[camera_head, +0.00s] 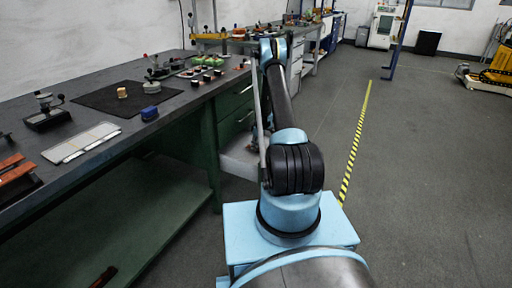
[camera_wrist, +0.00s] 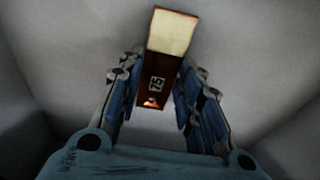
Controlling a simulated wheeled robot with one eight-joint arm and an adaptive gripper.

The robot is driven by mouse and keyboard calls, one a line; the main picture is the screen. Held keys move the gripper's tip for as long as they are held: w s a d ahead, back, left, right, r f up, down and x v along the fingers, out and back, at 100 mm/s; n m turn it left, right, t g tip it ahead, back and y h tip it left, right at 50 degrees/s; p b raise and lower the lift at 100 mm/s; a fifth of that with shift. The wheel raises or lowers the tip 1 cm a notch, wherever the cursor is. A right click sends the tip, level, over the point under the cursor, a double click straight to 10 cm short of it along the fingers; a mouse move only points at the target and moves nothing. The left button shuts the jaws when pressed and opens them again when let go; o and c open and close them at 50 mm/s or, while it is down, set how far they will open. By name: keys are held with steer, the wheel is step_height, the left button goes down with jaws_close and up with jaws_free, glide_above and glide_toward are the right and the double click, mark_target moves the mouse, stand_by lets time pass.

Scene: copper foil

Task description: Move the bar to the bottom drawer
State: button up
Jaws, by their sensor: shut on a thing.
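Pale grey walls and a flat surface surround the bar in the wrist view. Whether the bar touches the surface beneath cannot be told. In the head view, an open pale drawer (camera_head: 238,160) juts from the low part of the green cabinet (camera_head: 234,122). My arm reaches down there and hides the bar and most of my gripper.
The grey floor to the right is open, with a yellow-black stripe (camera_head: 355,145).

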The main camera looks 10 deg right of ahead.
steer(key=o, duration=1.2)
steer(key=shift+o, duration=0.2)
steer(key=shift+r, duration=0.1)
steer(key=s+r+m, duration=0.1)
steer(key=s+r, duration=0.2)
steer(key=r, duration=0.7)
steer(key=s+r, duration=0.4)
steer(key=r, duration=0.6)
steer(key=s+r+m, duration=0.1)
steer(key=s+r, duration=0.2)
steer(key=r, duration=0.7)
steer(key=s+a+r+m, duration=0.2)
steer(key=s+r+m, duration=0.1)
steer(key=s+r, duration=1.15)
steer(key=s+m+h, duration=0.1)
steer(key=s+m, duration=0.2)
steer(key=s, duration=1.7)
steer(key=s+a+f+m+t, duration=0.1)
steer(key=s+f, duration=0.5)
steer(key=s, duration=0.9)
steer(key=shift+s+f+m, duration=0.2)
steer(key=shift+s+m, duration=0.2)
steer(key=shift+m, duration=0.4)
